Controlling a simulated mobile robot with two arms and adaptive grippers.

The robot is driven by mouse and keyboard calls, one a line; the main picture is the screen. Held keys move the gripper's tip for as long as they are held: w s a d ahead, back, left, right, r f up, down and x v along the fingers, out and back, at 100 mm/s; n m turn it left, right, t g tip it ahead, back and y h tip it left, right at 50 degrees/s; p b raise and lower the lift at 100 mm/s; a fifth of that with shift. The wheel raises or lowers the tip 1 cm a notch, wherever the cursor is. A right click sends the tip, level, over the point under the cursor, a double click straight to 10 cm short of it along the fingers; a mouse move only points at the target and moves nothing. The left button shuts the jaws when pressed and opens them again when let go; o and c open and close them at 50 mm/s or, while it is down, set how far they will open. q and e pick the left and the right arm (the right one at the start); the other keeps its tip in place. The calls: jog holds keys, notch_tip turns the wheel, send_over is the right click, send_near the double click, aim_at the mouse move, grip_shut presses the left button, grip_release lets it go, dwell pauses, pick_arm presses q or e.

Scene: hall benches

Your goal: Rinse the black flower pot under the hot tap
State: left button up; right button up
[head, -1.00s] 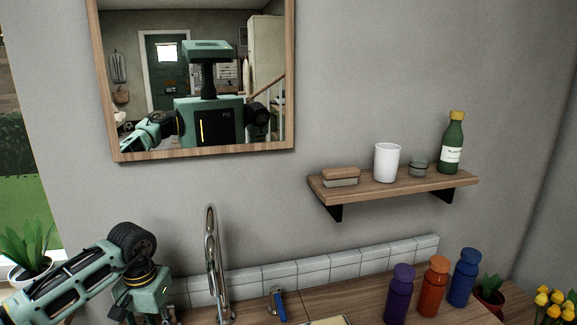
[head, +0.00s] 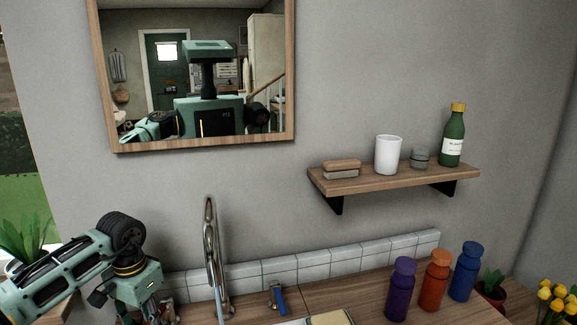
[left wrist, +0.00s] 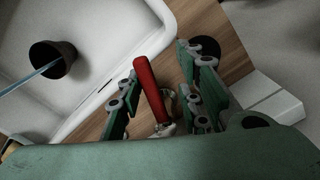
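The black flower pot (left wrist: 66,58) is in the white sink (left wrist: 150,22) in the left wrist view. A thin pale-blue streak, which looks like running water, reaches the pot's mouth from the left. A red tap lever (left wrist: 147,85) stands between the two green fingers of my left gripper (left wrist: 158,62). The fingers are apart, with gaps visible beside the lever. In the head view the left gripper is low at the left, mostly cut off by the bottom edge. The chrome spout (head: 211,250) and a blue tap lever (head: 278,300) are right of it. My right gripper is not in view.
Purple (head: 400,290), orange (head: 434,282) and blue (head: 464,273) bottles stand on the counter's right. A wall shelf (head: 395,180) holds a white cup (head: 388,155), brush (head: 342,168) and green bottle (head: 453,135). A plant (head: 25,240) is behind the left arm.

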pick_arm(q)
jog(key=shift+s+d+n, duration=0.2)
jog(key=shift+d+n, duration=0.65)
jog(key=shift+n, duration=0.65)
jog(key=d+n, duration=0.2)
jog(key=n, duration=0.1)
jog(key=shift+w+d+n, duration=0.1)
jog(key=shift+n, duration=0.2)
jog(key=shift+d+n, duration=0.25)
jog(key=shift+n, duration=0.25)
